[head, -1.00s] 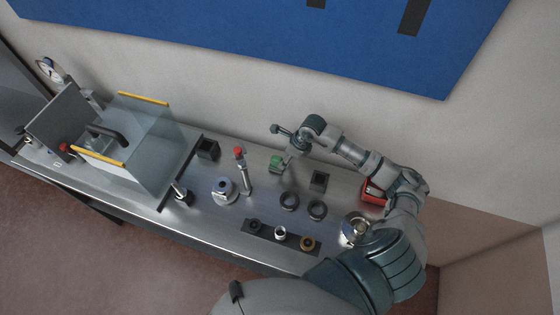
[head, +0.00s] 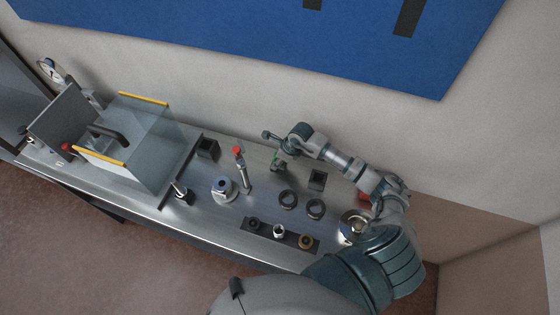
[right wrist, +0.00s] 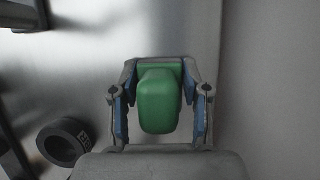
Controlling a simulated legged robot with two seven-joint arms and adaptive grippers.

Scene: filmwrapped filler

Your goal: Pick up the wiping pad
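The wiping pad looks like a green block-shaped grip on a grey base. In the right wrist view the green wiping pad (right wrist: 159,100) is centred between the two fingers of my right gripper (right wrist: 160,88). Contact near the grey base cannot be made out. My left gripper is not in view.
A glass-sided enclosure (head: 140,150) stands left. The wall rises close behind the gripper.

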